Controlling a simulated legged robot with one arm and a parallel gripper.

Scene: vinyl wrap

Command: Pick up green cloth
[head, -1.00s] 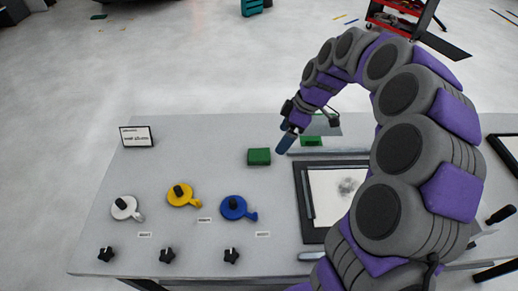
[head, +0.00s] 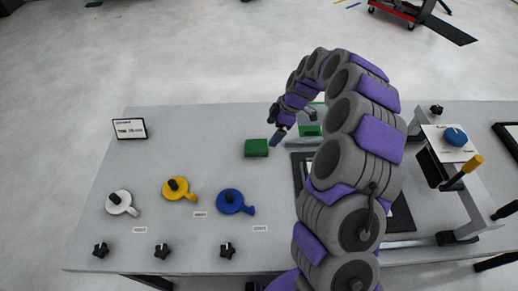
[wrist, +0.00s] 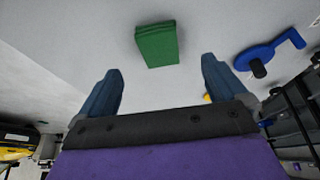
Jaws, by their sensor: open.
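The green cloth (head: 256,148) is a small folded block lying on the grey table. In the wrist view the green cloth (wrist: 157,44) lies beyond the fingertips, between the lines of the two fingers and apart from them. My gripper (head: 278,137) is just to the right of the cloth in the head view, above the table. In the wrist view my gripper (wrist: 162,82) shows two blue fingers spread wide, with nothing between them.
A sign (head: 130,129) stands at the back left. A second green item (head: 310,130) lies behind my arm.

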